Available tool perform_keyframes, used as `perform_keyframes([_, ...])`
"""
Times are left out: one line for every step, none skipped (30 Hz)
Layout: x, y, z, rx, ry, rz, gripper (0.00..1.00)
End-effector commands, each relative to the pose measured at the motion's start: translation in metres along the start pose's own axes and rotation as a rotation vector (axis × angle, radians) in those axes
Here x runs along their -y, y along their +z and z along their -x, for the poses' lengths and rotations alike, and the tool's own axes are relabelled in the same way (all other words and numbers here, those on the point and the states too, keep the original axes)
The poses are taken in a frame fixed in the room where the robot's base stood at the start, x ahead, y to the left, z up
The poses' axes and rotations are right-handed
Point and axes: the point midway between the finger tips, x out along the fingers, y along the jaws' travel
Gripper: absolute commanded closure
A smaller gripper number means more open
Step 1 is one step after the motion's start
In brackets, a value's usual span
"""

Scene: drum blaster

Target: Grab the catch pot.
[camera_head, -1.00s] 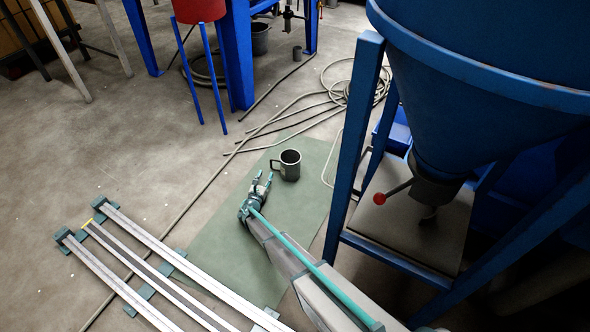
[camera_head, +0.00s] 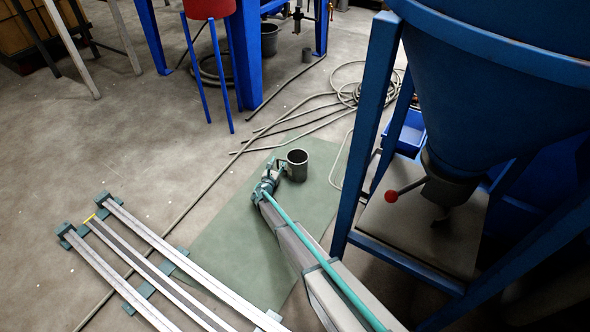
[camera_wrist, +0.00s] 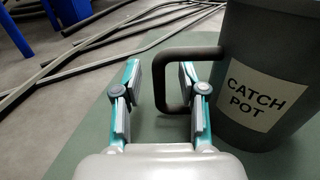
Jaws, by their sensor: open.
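The catch pot (camera_head: 297,165) is a dark grey mug-shaped pot with a side handle, upright on the green mat (camera_head: 225,255). In the wrist view the pot (camera_wrist: 262,50) stands at the right with a white label reading "CATCH POT". Its dark handle (camera_wrist: 190,53) points left. My gripper (camera_wrist: 173,85) is open, with its fingers pointing at the handle.
A blue hopper frame (camera_head: 362,150) with a red-knobbed lever (camera_head: 391,196) stands right of the mat. Coiled hose (camera_head: 345,95) lies behind the pot. Metal rails (camera_head: 150,265) lie at lower left. Open floor (camera_head: 110,150) is at left.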

Motion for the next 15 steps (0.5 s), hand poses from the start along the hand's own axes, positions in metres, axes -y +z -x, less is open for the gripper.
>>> perform_keyframes([0.0, 0.0002, 0.0003, 0.0, 0.0, 0.0, 0.6])
perform_keyframes([0.0, 0.0001, 0.0003, 0.0, 0.0, 0.0, 0.65])
perform_keyframes([0.0, 0.0001, 0.0003, 0.0, 0.0, 0.0, 0.72])
perform_keyframes([0.0, 0.0001, 0.0004, 0.0, 0.0, 0.0, 0.77])
perform_keyframes([0.0, 0.0001, 0.0004, 0.0, 0.0, 0.0, 0.82])
perform_keyframes([0.0, 0.0, 0.0004, 0.0, 0.0, 0.0, 0.89])
perform_keyframes([0.0, 0.0, 0.0004, 0.0, 0.0, 0.0, 0.94])
perform_keyframes([0.0, 0.0, 0.0005, 0.0, 0.0, 0.0, 0.99])
perform_keyframes([0.0, 0.0, 0.0005, 0.0, 0.0, -0.001, 1.0])
perform_keyframes([0.0, -0.0001, 0.0006, 0.0, 0.0, -0.001, 1.0])
perform_keyframes([0.0, -0.0001, 0.0006, 0.0, 0.0, -0.001, 1.0])
perform_keyframes([0.0001, 0.0, 0.0006, 0.0, 0.0, -0.001, 1.0])
perform_keyframes([0.0, -0.0002, 0.0006, 0.0, 0.0, -0.001, 1.0])
perform_keyframes([0.0, -0.0002, 0.0006, 0.0, 0.0, -0.001, 1.0])
perform_keyframes([0.0, -0.0002, 0.0006, 0.0, -0.001, -0.001, 1.0])
